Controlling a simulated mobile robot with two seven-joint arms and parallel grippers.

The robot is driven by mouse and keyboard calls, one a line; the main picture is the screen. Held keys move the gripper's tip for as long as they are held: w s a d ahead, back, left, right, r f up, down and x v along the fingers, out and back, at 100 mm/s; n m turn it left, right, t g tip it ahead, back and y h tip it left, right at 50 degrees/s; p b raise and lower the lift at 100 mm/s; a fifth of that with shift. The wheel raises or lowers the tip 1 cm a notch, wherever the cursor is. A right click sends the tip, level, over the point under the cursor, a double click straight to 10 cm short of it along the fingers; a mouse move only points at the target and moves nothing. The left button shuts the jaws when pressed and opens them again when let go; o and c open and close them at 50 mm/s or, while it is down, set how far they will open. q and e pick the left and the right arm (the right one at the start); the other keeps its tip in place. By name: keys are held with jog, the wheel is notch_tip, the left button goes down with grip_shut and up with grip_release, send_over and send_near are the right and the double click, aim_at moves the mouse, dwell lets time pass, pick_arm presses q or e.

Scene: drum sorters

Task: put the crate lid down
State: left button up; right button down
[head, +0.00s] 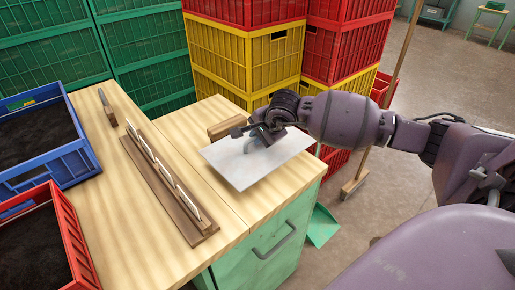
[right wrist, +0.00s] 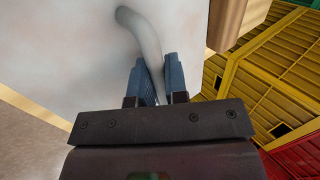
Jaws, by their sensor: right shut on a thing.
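The crate lid is a flat pale grey sheet (head: 262,165) at the right part of the wooden workbench. It has a curved grey handle (right wrist: 150,42), which shows in the right wrist view. My right gripper (head: 258,138) is shut on this handle; its two blue-grey fingers (right wrist: 161,85) stand on either side of it. The lid looks roughly level, and its near corner reaches close to the bench's front edge. I cannot tell whether it touches the bench top or hangs just above it. My left gripper is not in view.
A wooden rack (head: 168,190) with upright pieces stands on the workbench (head: 112,165), left of the lid. A wooden block (head: 226,127) lies behind the lid. A blue crate (head: 75,155) and a red crate (head: 75,235) hold dark contents at left. Yellow crates (head: 215,55) stack behind.

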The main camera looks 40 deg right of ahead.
aim_at(259, 146)
jog(key=shift+f, duration=2.2)
jog(key=shift+b, duration=0.3)
jog(key=shift+f, duration=0.15)
jog(key=c, duration=1.1)
grip_release()
jog(key=shift+c, duration=0.2)
